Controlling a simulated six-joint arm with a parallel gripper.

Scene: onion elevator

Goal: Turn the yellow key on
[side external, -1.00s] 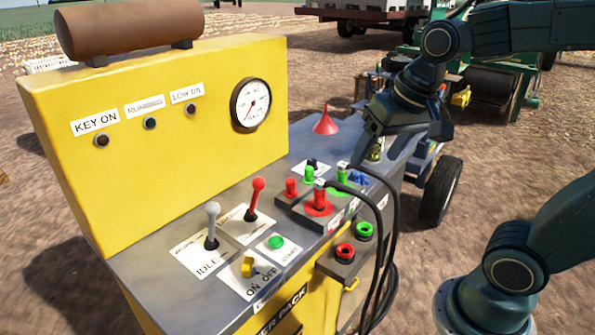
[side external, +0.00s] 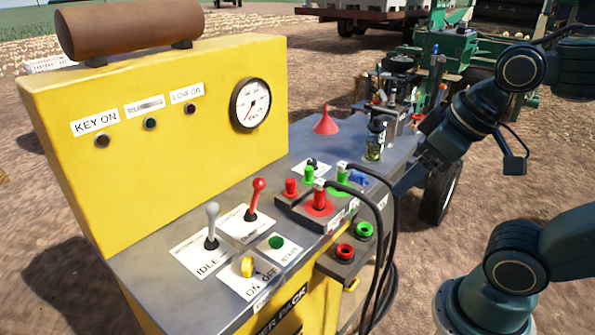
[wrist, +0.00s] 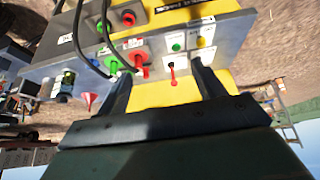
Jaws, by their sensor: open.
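The yellow key (side external: 247,266) stands on a white ON/OFF plate (side external: 262,286) at the near front corner of the grey panel. It shows small near the top of the wrist view (wrist: 201,42). My gripper (side external: 408,178) is at the panel's right end in the side view, well away from the key. In the wrist view my gripper (wrist: 160,78) has its two fingers apart with nothing held between them. The fingertips are partly hidden by the arm in the side view.
A grey-knobbed lever (side external: 212,225) and a red-knobbed lever (side external: 255,199) stand behind the key. The green start button (side external: 277,242) is beside it. Red and green hose couplings (side external: 319,197) with black hoses (side external: 395,240) lie between gripper and key. A red funnel (side external: 326,122) stands farther back.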

